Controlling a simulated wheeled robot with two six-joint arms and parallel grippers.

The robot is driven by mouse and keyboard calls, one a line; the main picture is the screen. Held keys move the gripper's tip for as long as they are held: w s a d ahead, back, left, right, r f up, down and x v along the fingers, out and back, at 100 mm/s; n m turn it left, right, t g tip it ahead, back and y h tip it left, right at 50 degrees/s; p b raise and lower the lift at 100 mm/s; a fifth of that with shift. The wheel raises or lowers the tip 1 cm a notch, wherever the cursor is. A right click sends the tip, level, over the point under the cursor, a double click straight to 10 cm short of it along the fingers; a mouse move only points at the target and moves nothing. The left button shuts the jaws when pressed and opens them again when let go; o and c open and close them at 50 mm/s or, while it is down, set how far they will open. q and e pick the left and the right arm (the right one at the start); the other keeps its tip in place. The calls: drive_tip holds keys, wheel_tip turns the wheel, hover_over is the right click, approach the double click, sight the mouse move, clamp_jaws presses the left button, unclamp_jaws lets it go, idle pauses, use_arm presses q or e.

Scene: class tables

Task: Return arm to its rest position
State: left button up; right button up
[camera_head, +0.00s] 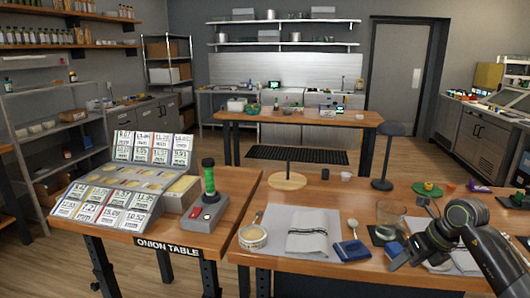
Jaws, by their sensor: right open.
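My left gripper is not in view.
A folded white cloth (307,232), a tub (252,238) and a round board with a peg (287,181) are on the near table. A dark stand (383,184) rises at its back. The onion table (236,190) with a card rack (150,150) is at left.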

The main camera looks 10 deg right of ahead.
drive_tip(key=s+a+r+m+t+y, duration=0.1)
drive_tip(key=a+r+t+y, duration=0.1)
drive_tip(key=a+t+y, duration=0.45)
drive_tip(key=s+a+r+m+t+y, duration=0.15)
drive_tip(key=a+y, duration=0.25)
drive_tip(key=a, duration=0.6)
drive_tip(key=s+d+m+t+h, duration=0.4)
drive_tip(key=m+h, duration=0.4)
drive_tip(key=m, duration=0.4)
drive_tip(key=s+d+m+t+h, duration=0.1)
drive_tip(key=d+m+t+h, duration=0.55)
drive_tip(key=m, duration=0.65)
drive_tip(key=s+d+f+m+g+h, duration=0.3)
drive_tip(key=s+f+m+g+h, duration=0.4)
drive_tip(key=f, duration=0.3)
drive_tip(key=s+a+f+m+g+y, duration=0.2)
drive_tip(key=s+a+f+g+y, duration=0.15)
drive_tip(key=s+f+g, duration=0.45)
drive_tip(key=s+a+f+m+g+y, duration=0.3)
drive_tip(key=s+a+f+g, duration=0.1)
drive_tip(key=s, duration=0.8)
wheel_tip(320, 180, down, 25)
drive_tip(key=d, duration=0.2)
drive_tip(key=s+a+f+g, duration=0.1)
drive_tip(key=s+f+g, duration=0.1)
drive_tip(key=s+f, duration=1.2)
wheel_tip(320, 180, down, 2)
drive_tip(key=shift+s+a, duration=0.25)
drive_tip(key=shift+s, duration=0.1)
